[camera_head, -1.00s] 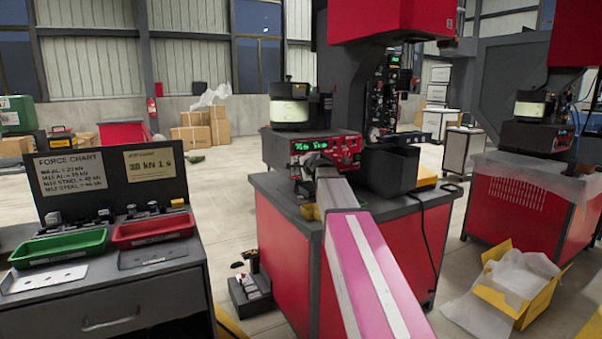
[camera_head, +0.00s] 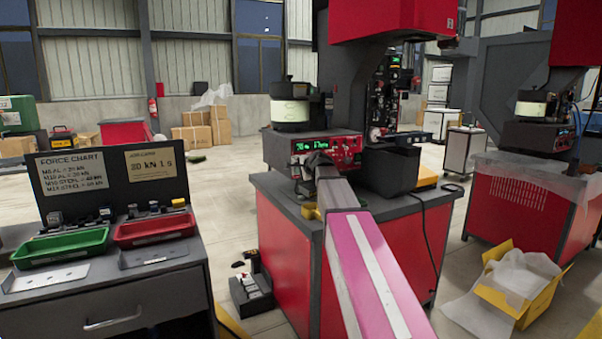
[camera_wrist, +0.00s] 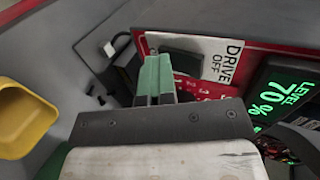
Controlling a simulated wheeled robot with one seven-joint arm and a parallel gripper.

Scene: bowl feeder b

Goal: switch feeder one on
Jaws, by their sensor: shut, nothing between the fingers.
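A feeder with a pale-banded bowl (camera_head: 290,112) stands on the red machine bench. Its red control panel (camera_head: 344,148) has a lit green display (camera_head: 312,146). In the wrist view the panel shows a white label (camera_wrist: 205,45) reading "DRIVE OFF" and a display (camera_wrist: 283,98) reading "LEVEL 70 %". A dark, switch-like block (camera_wrist: 182,64) sits by the label, partly behind my fingers. My gripper (camera_wrist: 155,62) is shut and empty, its green fingertips close to the panel; I cannot tell whether they touch it. In the head view my arm hides the gripper.
A yellow cup-shaped part (camera_wrist: 24,115) is at the left in the wrist view. A second feeder (camera_head: 533,112) stands on the right-hand machine. A bench with a green tray (camera_head: 62,247) and a red tray (camera_head: 152,229) is at left. An open yellow box (camera_head: 520,290) lies on the floor.

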